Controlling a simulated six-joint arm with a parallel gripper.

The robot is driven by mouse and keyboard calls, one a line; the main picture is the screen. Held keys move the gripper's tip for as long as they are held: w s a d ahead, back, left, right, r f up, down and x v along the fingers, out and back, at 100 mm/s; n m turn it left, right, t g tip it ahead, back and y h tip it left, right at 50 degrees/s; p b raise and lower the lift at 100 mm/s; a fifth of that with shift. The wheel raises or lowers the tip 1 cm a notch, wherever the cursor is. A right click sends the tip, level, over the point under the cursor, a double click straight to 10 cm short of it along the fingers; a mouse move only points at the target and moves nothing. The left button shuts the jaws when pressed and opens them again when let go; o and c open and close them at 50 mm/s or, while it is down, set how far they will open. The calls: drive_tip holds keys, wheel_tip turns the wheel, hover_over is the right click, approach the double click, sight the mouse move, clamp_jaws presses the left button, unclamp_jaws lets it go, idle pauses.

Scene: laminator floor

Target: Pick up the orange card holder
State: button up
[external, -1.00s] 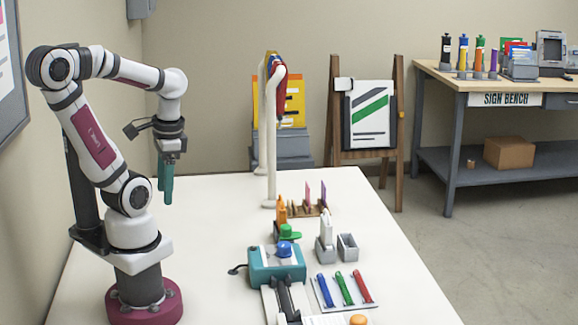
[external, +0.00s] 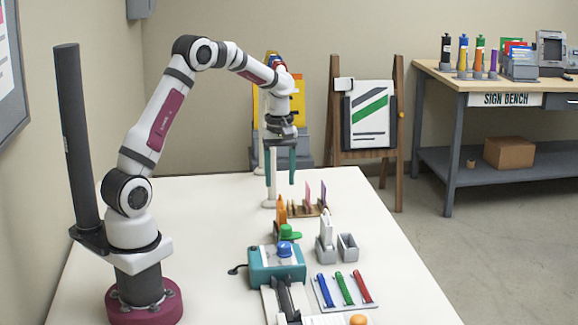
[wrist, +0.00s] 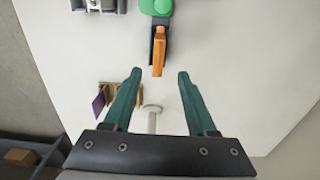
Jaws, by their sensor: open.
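The orange card holder (external: 281,209) stands upright on the white table, between the green knobbed item and the wooden rack. In the wrist view the orange holder (wrist: 159,52) shows from above as a narrow upright piece with a dark grey part along its left side. My gripper (external: 281,180) points down above the holder, with its two teal fingers apart and nothing between them. In the wrist view the gripper (wrist: 160,75) has its fingertips just below the holder in the picture, one to each side of its line. The fingers do not appear to touch it.
A wooden rack (external: 312,211) with pink and purple cards stands close behind right. A green knobbed item (external: 290,232) is close in front. A white post (external: 270,204) rises behind. Grey holders (external: 347,247) and a teal machine (external: 262,268) are nearer the camera.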

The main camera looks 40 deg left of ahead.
sight(281, 206)
drive_tip(key=f, duration=0.8)
drive_tip(key=shift+s+d+f, duration=0.2)
drive_tip(key=shift+d+f, duration=0.15)
drive_tip(key=shift+f, duration=0.05)
clamp_jaws()
